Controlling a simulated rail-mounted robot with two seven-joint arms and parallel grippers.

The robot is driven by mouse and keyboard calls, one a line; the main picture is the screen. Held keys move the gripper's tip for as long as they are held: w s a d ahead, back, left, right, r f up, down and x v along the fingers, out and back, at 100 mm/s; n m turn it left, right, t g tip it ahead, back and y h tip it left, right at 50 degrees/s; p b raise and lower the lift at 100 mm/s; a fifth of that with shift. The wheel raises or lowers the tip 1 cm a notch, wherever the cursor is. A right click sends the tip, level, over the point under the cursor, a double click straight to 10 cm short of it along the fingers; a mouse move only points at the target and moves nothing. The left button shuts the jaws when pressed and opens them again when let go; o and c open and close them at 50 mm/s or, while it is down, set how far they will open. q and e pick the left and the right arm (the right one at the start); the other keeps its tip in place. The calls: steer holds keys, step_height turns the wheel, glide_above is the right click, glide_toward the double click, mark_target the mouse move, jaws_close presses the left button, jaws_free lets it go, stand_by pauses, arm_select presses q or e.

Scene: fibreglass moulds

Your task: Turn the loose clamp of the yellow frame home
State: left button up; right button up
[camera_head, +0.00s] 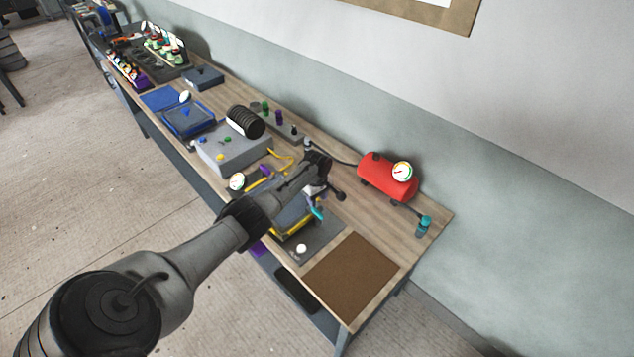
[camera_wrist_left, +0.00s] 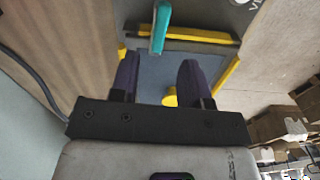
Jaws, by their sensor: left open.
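The yellow frame (camera_head: 292,232) lies around a blue-grey panel on a dark mat, partly hidden by my left arm in the head view. Its yellow bar (camera_wrist_left: 205,35) crosses the top of the left wrist view. A teal clamp handle (camera_head: 317,213) sits at the frame; in the left wrist view the teal handle (camera_wrist_left: 160,28) crosses the bar and points toward my fingers. My left gripper (camera_wrist_left: 158,60) is open over the panel, with the teal handle just beyond its fingertips and no visible contact. A yellow knob (camera_wrist_left: 170,98) shows between the fingers. My right gripper is out of view.
A brown mat (camera_head: 350,275) covers the near table end. A grey box (camera_head: 233,150) and a blue tray (camera_head: 188,118) stand farther along the table.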

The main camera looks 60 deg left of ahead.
arm_select(q)
step_height(320, 180, up, 7)
steer(key=shift+f+p, duration=0.15)
steer(key=shift+p, duration=0.2)
stand_by(0.7)
